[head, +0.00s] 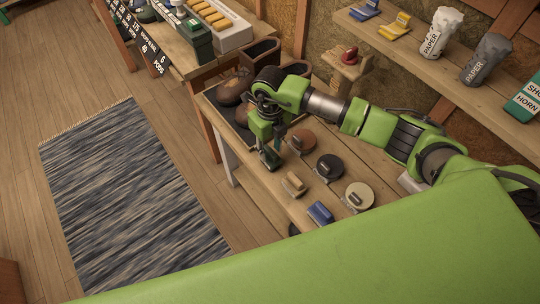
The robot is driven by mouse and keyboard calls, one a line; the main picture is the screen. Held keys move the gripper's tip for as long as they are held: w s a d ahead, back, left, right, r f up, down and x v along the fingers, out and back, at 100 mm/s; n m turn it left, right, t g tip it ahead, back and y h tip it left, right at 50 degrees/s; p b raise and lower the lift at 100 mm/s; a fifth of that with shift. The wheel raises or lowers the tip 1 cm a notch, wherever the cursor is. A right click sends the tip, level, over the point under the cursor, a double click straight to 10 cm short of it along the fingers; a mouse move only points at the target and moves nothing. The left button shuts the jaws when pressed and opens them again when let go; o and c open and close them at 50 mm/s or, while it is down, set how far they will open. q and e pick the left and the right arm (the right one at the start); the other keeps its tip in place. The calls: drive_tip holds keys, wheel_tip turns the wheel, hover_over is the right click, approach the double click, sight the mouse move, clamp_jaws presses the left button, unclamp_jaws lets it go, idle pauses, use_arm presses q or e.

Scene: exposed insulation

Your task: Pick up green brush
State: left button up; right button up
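My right arm reaches in from the right, and its green gripper (268,146) points down over the left end of the wooden bench. A small dark green block, which looks like the green brush (271,158), is right at the fingertips. The fingers partly cover it. I cannot tell whether they are closed on it or only around it, nor whether it is clear of the bench top. My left gripper is not in view.
On the bench (278,193) are a tan brush (293,184), a blue brush (320,212) and round brown (301,141), black (329,167) and cream (359,195) tins. Brown boots (229,91) stand behind the gripper. A shelf (445,82) holds paper bags. A rug (125,190) covers floor at left.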

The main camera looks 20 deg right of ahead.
drive_tip(key=shift+f, duration=0.75)
clamp_jaws()
drive_tip(key=shift+r, duration=0.15)
drive_tip(key=shift+w+r+b, duration=0.1)
drive_tip(key=shift+r+b, duration=0.3)
drive_tip(key=shift+r, duration=0.2)
drive_tip(key=shift+r+b, duration=0.4)
drive_tip(key=shift+r, duration=0.3)
drive_tip(key=s+d+r+b, duration=0.1)
drive_tip(key=s+r+b, duration=0.1)
drive_tip(key=s+r, duration=0.8)
drive_tip(key=s, duration=0.4)
drive_tip(key=shift+d, duration=0.35)
drive_tip(key=shift+r, duration=0.1)
